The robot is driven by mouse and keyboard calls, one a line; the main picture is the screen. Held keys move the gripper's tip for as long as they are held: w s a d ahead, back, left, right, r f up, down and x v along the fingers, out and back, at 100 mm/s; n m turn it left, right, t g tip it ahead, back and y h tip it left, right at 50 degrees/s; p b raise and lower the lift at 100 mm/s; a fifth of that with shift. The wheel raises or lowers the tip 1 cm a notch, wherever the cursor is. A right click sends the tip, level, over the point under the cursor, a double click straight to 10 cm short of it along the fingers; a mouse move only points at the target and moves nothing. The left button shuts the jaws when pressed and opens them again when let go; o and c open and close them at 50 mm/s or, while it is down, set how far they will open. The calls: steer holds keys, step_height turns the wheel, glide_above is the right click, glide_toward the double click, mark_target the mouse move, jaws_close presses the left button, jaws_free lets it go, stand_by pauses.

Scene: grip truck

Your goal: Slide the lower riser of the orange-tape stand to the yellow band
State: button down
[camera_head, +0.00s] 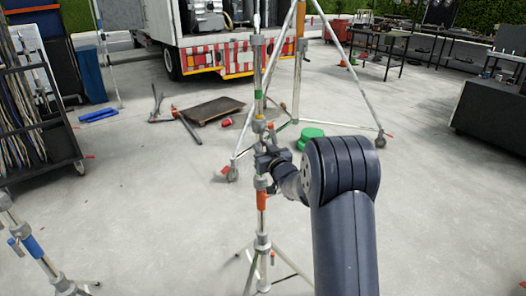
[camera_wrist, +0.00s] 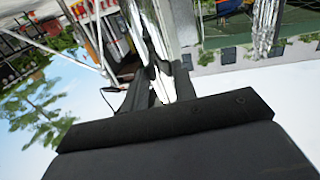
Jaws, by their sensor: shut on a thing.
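The orange-tape stand (camera_head: 262,201) is upright in front of me, with orange tape low on its column and its legs spread on the floor. Higher on its riser is a green band (camera_head: 258,94), and a small yellow band (camera_head: 259,117) shows below that. My gripper (camera_head: 268,160) is shut on the stand's column just above the orange tape, between it and the yellow band. In the wrist view my gripper (camera_wrist: 160,88) has its dark fingers around a shiny metal tube (camera_wrist: 154,35). The exact grip point is partly hidden.
A blue-tape stand (camera_head: 33,246) is at lower left. A larger rolling stand (camera_head: 299,60) stands behind, with a green disc (camera_head: 310,134) near it. A flat dolly (camera_head: 212,109) lies on the floor, and a truck (camera_head: 215,50) is parked behind. Open concrete lies at right.

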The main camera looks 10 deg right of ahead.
steer(key=shift+r+p, duration=1.45)
steer(key=shift+r, duration=1.45)
steer(key=c, duration=0.9)
jaws_free()
steer(key=shift+f, duration=0.15)
steer(key=shift+s+f, duration=0.1)
steer(key=shift+s, duration=0.05)
steer(key=b, duration=0.2)
glide_toward(262, 133)
steer(key=shift+v, duration=0.8)
steer(key=shift+p+x, duration=0.6)
steer(key=shift+x, duration=2.6)
